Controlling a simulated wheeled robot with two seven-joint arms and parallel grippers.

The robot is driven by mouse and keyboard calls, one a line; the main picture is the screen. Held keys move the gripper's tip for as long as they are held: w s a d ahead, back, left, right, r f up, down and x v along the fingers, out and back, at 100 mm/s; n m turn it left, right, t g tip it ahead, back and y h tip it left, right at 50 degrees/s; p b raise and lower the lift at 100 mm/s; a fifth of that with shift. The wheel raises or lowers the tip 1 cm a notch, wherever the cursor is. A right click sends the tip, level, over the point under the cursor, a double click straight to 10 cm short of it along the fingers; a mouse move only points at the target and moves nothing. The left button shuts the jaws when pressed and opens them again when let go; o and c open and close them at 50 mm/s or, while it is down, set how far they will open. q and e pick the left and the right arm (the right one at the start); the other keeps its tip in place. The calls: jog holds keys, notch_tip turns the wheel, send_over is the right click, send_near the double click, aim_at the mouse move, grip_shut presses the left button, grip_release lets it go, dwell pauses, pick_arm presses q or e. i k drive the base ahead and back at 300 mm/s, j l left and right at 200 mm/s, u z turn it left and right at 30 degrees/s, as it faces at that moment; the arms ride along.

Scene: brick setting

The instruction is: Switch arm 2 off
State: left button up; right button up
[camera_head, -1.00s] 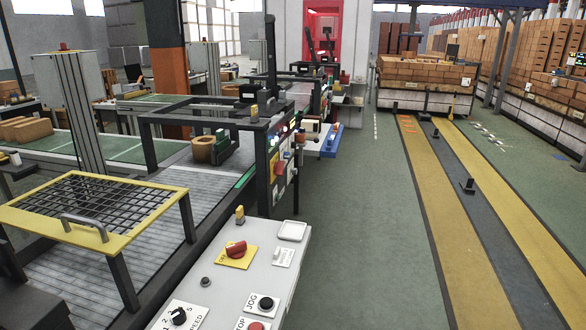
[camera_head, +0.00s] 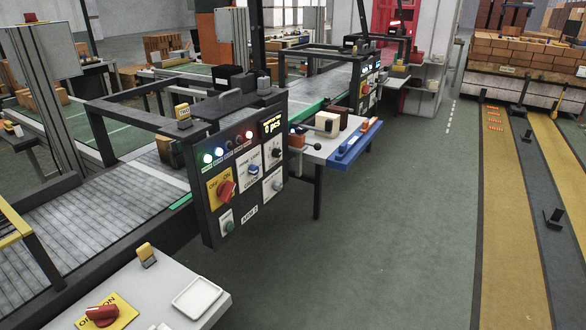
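A dark control panel (camera_head: 240,227) stands upright at the side of the conveyor, in the middle left of the head view. Its small label (camera_head: 249,214) seems to read ARM 2. On it, a red rotary switch (camera_head: 226,191) sits on a yellow plate marked OFF and ON. I cannot tell for sure which mark the switch points to. A row of indicator lights (camera_head: 219,154) above it shows some lit, and a display (camera_head: 272,126) seems to read 0 pcs. A green button (camera_head: 228,226) sits below the switch. Neither of my grippers is in view.
A small white table (camera_head: 318,152) with a blue tray (camera_head: 357,146) stands beyond the panel. A second panel is farther back. Green floor (camera_head: 400,240) to the right is clear.

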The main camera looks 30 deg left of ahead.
aim_at(225, 192)
jog(key=i+l+u, duration=0.1)
jog(key=i+u, duration=0.25)
jog(key=i, duration=0.2)
jog(key=i+l+u, duration=0.3)
jog(key=i, duration=0.2)
jog(key=i+l+u, duration=0.35)
jog(key=i, duration=0.15)
